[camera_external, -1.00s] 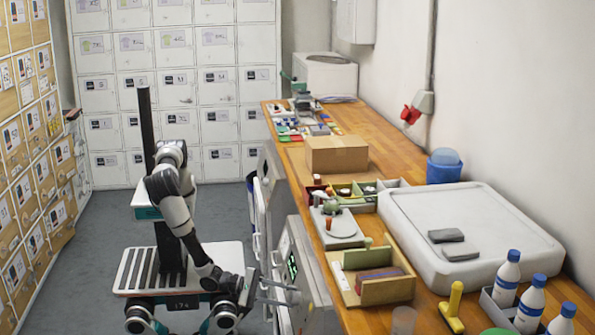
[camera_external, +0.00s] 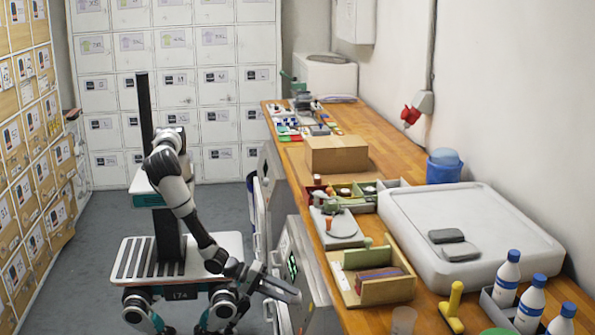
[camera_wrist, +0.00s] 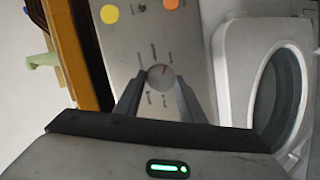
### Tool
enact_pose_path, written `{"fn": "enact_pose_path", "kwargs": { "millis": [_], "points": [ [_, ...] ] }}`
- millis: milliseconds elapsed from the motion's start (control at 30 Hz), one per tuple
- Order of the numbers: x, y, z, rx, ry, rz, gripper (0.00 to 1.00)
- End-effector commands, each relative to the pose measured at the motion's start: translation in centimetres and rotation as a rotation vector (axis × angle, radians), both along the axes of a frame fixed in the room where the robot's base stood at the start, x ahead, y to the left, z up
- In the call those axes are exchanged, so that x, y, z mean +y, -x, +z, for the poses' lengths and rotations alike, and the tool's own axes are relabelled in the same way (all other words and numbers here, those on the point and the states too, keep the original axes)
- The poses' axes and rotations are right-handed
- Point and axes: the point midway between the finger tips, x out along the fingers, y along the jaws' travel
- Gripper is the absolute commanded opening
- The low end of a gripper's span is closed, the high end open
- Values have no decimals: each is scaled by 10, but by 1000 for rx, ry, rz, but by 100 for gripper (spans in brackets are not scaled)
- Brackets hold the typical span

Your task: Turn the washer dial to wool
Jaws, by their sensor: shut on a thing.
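The washer dial (camera_wrist: 161,78) is a round grey knob with a small red mark, on the grey control panel (camera_wrist: 130,30). Small labels ring it, too small to read. My gripper (camera_wrist: 160,88) has its two fingers at either side of the dial, shut on it. In the external view my gripper (camera_external: 292,295) reaches to the front of the washer (camera_external: 300,262) under the bench, and the dial is hidden there. The washer's round door (camera_wrist: 285,90) shows at the right in the wrist view.
A yellow disc (camera_wrist: 109,14) and an orange disc (camera_wrist: 172,4) sit on the panel near the dial. The wooden bench (camera_external: 362,122) above carries a cardboard box (camera_external: 336,154), trays and bottles. The grey floor (camera_external: 100,230) left of the bench is largely clear.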

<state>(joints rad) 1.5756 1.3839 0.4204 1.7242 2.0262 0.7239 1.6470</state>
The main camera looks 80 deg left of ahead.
Motion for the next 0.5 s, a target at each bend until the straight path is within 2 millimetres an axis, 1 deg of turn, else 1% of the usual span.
{"fn": "enact_pose_path", "kwargs": {
  "millis": [200, 500],
  "points": [
    [-1, 0, 1, 2, -113, -35, 14],
    [-1, 0, 1, 1, -182, -58, 14]
  ]
}}
